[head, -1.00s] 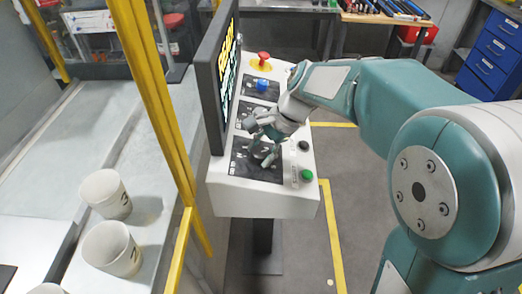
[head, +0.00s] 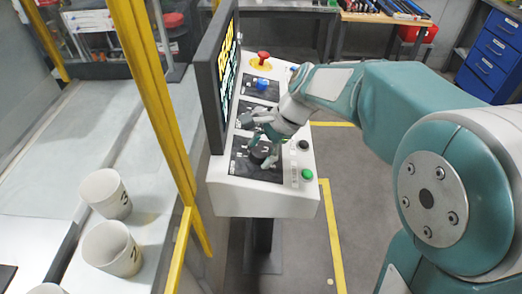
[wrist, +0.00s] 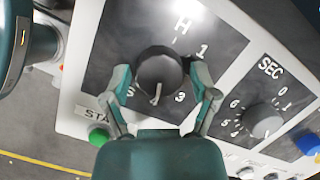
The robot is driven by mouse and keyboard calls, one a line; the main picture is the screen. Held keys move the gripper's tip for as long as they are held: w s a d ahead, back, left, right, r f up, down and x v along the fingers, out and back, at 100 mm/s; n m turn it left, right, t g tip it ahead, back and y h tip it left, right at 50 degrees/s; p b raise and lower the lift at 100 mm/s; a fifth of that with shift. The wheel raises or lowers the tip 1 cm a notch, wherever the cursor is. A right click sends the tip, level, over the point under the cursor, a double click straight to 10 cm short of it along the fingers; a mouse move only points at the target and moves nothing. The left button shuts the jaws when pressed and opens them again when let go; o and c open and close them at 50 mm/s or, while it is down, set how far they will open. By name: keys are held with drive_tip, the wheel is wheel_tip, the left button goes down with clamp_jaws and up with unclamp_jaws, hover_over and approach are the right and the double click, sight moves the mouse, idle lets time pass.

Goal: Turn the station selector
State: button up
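The station selector is a round black knob (wrist: 160,72) on a dark panel marked H, 1 and 3 in the wrist view. Its white pointer line faces the lower edge of that picture, near the 3. My gripper (wrist: 161,80) has one finger on each side of the knob, with what look like narrow gaps. I cannot tell for certain whether either finger touches it. In the head view my gripper (head: 262,140) is low over the nearest panel of the white console (head: 265,199). It hides part of the selector there.
A second knob marked SEC (wrist: 262,121) sits beside the selector. The console also carries a green button (head: 307,174), a black button (head: 303,145), a blue knob (head: 262,84) and a red button (head: 264,57). A screen (head: 217,80) and yellow post (head: 165,110) stand at left.

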drive_tip(key=shift+r, duration=0.1)
idle(0.3)
drive_tip(key=v, duration=1.1)
drive_tip(key=shift+r, duration=0.3)
drive_tip(key=shift+d, duration=0.15)
